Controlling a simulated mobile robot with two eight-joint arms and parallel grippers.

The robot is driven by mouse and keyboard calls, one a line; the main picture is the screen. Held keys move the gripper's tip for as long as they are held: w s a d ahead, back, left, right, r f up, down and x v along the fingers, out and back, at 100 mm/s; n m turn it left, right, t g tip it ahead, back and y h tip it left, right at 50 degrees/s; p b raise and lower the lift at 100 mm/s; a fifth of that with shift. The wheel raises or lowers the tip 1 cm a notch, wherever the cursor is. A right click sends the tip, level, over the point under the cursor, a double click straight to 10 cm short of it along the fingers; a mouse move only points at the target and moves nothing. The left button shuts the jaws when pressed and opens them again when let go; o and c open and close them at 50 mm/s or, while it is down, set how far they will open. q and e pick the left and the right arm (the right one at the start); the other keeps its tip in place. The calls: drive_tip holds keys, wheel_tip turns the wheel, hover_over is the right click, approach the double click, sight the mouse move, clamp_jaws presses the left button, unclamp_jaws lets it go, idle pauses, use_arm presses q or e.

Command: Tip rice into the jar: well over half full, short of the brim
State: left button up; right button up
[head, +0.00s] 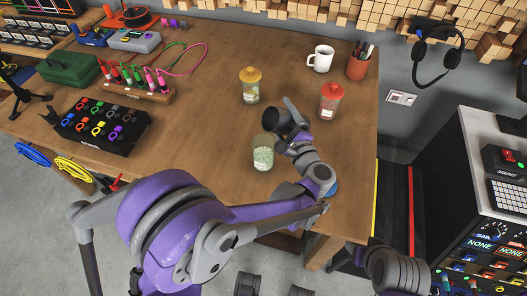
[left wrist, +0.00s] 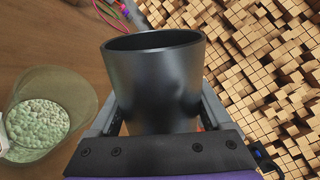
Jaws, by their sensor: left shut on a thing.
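A clear open jar (head: 263,152) stands on the wooden table, with pale green grains in its lower part and a grain-free band below the rim. It also shows at the left of the left wrist view (left wrist: 40,118), with the grains inside. My left gripper (head: 291,124) is shut on a dark cup (left wrist: 155,75), held just above and right of the jar. In the head view the cup (head: 272,119) looks tilted toward the jar. The cup's contents are hidden, and no falling grains are visible.
A yellow-lidded jar (head: 250,84) and a red-lidded jar (head: 331,100) stand behind. A white mug (head: 320,59) and a pen cup (head: 358,63) are at the back. A black box of coloured knobs (head: 98,125) lies left. Bare table (head: 195,125) lies between.

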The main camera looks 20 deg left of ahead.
sight(284, 110)
use_arm(q)
drive_tip(key=shift+n, duration=0.5)
drive_tip(key=shift+r, duration=0.1)
idle(0.8)
drive_tip(key=shift+n, duration=0.5)
idle(0.8)
drive_tip(key=m, duration=0.2)
drive_tip(key=r+m, duration=0.1)
drive_tip(key=m, duration=0.1)
drive_tip(key=r+m, duration=0.1)
drive_tip(key=m, duration=0.1)
drive_tip(key=shift+p, duration=0.35)
drive_tip(key=m, duration=0.2)
drive_tip(key=r+m, duration=0.1)
drive_tip(key=m, duration=0.4)
drive_tip(key=shift+r, duration=0.35)
